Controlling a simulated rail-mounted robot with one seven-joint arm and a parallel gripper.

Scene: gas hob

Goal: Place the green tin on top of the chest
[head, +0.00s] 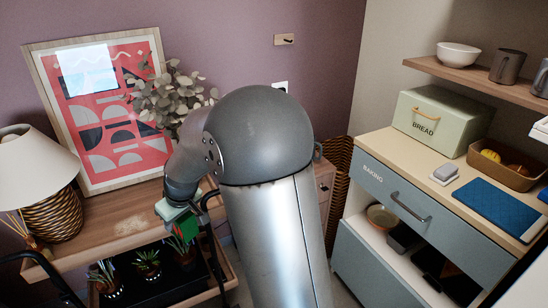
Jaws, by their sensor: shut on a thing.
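My gripper (178,217) is low at the left of centre, at the end of my arm. It is shut on a small green tin (186,228) with some red on it. My gripper and arm partly hide the tin. The wooden chest (125,222) runs along the purple wall behind, with its top partly hidden by my arm and a knob showing on its front at the right. In the picture the tin appears at the chest's front edge; I cannot tell its height or whether it touches anything.
A lamp (35,170), a framed print (105,120) and a leafy plant (165,100) stand along the chest. Bare wood shows between lamp and arm. A dark tray (165,275) with small potted plants is below, in front. A blue-fronted cabinet (390,200) stands right.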

